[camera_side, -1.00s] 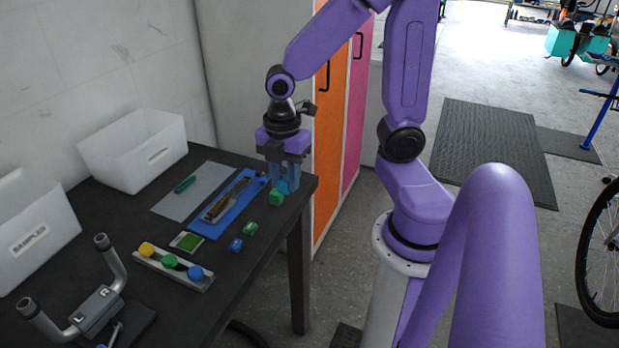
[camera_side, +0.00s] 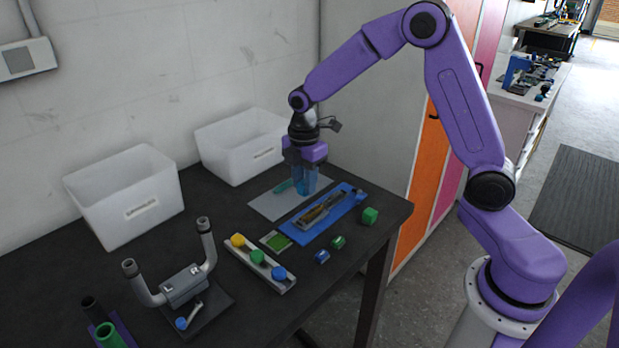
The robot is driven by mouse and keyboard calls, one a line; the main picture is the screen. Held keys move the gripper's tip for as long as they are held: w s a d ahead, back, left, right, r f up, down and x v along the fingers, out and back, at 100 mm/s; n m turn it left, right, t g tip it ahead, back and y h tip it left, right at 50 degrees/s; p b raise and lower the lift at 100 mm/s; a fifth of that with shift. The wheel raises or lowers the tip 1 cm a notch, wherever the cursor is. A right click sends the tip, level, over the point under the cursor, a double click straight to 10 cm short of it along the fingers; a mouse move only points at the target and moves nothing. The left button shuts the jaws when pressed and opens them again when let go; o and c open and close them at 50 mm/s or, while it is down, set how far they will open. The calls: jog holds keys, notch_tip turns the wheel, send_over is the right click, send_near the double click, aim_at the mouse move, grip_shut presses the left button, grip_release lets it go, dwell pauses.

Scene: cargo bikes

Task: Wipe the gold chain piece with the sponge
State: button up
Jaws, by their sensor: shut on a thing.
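A gold-brown, long piece, by its look the gold chain piece (camera_side: 322,212), lies on a blue mat (camera_side: 350,200). My gripper (camera_side: 305,192) is low over the grey sheet (camera_side: 272,207), behind the blue mat and apart from the gold piece. A small teal-green piece (camera_side: 284,186) lies at the left side of the fingers. The jaws are shut on it, as far as I can see; the fingers hide the grip. A green block (camera_side: 370,216) stands right of the blue mat. A flat green pad (camera_side: 277,241) lies in front. I cannot tell for sure which one is the sponge.
Two white bins, one nearer (camera_side: 125,190) and one farther (camera_side: 240,148), stand along the wall. A rack with coloured knobs (camera_side: 260,262), a handlebar stand (camera_side: 180,285) and small blue (camera_side: 322,257) and green (camera_side: 338,242) pieces stand in front. The table's right edge is close.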

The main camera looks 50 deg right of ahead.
jog(key=shift+f, duration=3.05)
jog(key=shift+d+f, duration=0.3)
jog(key=shift+d, duration=0.2)
jog(key=shift+d+f, duration=0.25)
jog(key=shift+d, duration=0.2)
jog(key=shift+c, duration=0.4)
jog(key=shift+d, duration=2)
jog(key=shift+a, duration=2.95)
jog(key=shift+r, duration=4.1)
jog(key=shift+f, duration=0.1)
